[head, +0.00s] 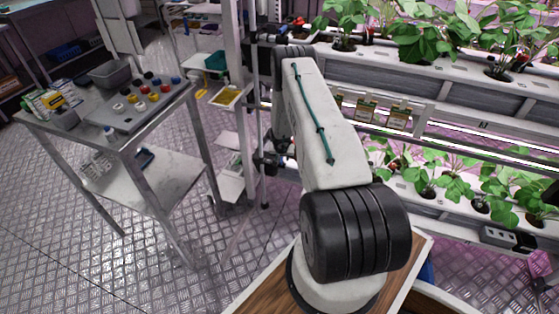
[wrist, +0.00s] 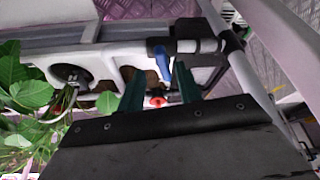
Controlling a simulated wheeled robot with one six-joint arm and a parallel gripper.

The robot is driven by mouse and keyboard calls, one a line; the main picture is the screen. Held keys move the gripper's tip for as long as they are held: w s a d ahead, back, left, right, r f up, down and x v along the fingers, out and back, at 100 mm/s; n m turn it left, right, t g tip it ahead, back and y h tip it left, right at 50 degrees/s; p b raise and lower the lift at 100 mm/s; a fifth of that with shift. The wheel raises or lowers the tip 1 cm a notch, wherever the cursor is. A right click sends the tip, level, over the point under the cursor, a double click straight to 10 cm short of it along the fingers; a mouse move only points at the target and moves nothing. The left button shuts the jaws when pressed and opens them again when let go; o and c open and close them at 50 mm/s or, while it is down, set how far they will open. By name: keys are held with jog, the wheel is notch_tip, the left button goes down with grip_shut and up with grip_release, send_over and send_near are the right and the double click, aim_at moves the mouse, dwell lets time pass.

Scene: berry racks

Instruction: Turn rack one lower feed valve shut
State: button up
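In the wrist view my gripper (wrist: 159,82) has two dark green fingers standing apart with a gap between them. A blue lever handle (wrist: 160,62) sits just beyond the fingertips on a white pipe (wrist: 188,46) with dark fittings. It looks like a feed valve; which rack level it belongs to I cannot tell from this view. The fingers are not closed on it, and I cannot tell whether they touch it. A small red part (wrist: 157,99) shows between the fingers; what it is is unclear. In the head view my arm hides the gripper and the blue lever.
The lower rack channel (head: 455,205) and upper channel (head: 440,85) hold leafy plants on the right. Leaves (wrist: 30,90) crowd the left of the wrist view.

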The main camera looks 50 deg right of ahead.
jog(key=shift+w+d+f, duration=0.2)
jog(key=shift+f, duration=0.4)
jog(key=shift+a, duration=0.1)
grip_shut()
jog(key=shift+m, duration=0.3)
jog(key=shift+m+g, duration=0.6)
jog(key=shift+m, duration=0.6)
